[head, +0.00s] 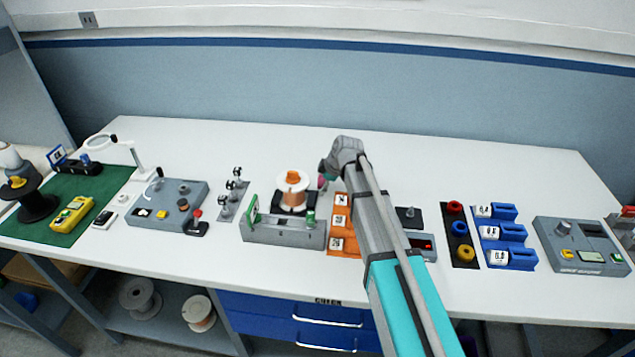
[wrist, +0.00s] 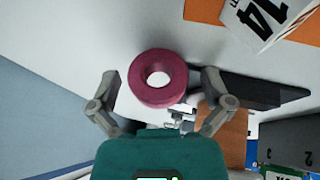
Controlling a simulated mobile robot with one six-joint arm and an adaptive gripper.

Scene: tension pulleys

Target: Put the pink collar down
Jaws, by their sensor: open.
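The pink collar (wrist: 157,90) is a thick ring with a round hole, seen in the wrist view between my two fingers. My gripper (wrist: 160,80) is open, with a visible gap on each side of the collar. The collar appears to lie flat on the white bench top, though its contact underneath is hidden. In the head view a small bit of pink (head: 322,182) shows beside my gripper (head: 327,170); my arm hides most of this spot.
A white spool with an orange top (head: 292,190) stands just left of my gripper. Orange labelled blocks (head: 341,218) are in front, beside my arm. A dark rack of coloured rings (head: 460,235) and blue holders (head: 508,237) are to the right. The bench behind is clear.

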